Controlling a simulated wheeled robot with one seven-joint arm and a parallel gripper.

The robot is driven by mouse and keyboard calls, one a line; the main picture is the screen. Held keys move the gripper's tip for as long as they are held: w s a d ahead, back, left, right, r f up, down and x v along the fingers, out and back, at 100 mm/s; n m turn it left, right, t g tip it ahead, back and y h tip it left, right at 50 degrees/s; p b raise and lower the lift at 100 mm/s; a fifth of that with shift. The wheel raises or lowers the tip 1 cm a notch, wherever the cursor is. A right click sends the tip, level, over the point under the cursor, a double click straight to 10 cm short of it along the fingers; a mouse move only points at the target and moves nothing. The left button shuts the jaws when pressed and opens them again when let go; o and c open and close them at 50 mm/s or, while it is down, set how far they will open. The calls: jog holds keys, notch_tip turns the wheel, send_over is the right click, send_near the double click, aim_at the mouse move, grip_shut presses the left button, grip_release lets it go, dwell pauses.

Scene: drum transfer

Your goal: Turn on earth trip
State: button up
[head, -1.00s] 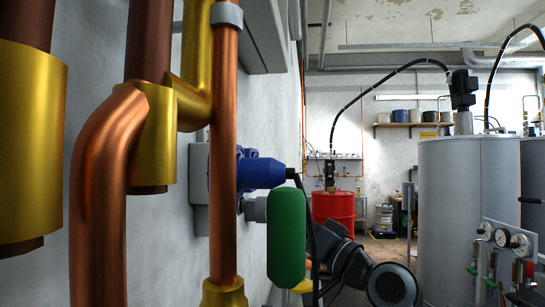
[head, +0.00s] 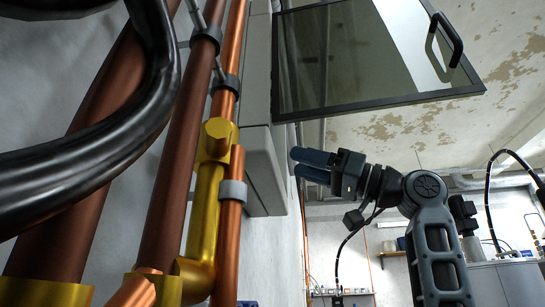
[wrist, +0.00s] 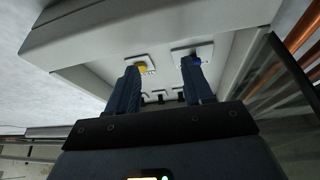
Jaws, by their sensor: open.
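A grey wall cabinet (head: 262,165) is at the centre of the head view, its glazed door (head: 345,60) swung open above my arm. The wrist view looks into the cabinet (wrist: 180,25). No label is readable, so I cannot tell which is the earth trip. My gripper (head: 296,164) is open and empty, its fingers pointing at the cabinet.
Copper and brown pipes (head: 180,140) with brass fittings run up the wall at the left. A thick black pipe (head: 90,170) crosses close in front. The door's black handle (head: 446,40) hangs above my arm. Free room lies to the right, before a grey tank (head: 505,280).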

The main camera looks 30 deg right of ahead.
jog(key=s+a+r+n+g+y, duration=0.1)
jog(key=s+a+r+n+g, duration=0.1)
jog(key=s+r, duration=0.25)
jog(key=p+x, duration=0.1)
jog(key=x, duration=0.4)
jog(key=p+x, duration=0.1)
jog(key=x, duration=0.1)
jog(key=shift+w+r+p, duration=0.3)
jog(key=shift+w, duration=0.15)
grip_shut()
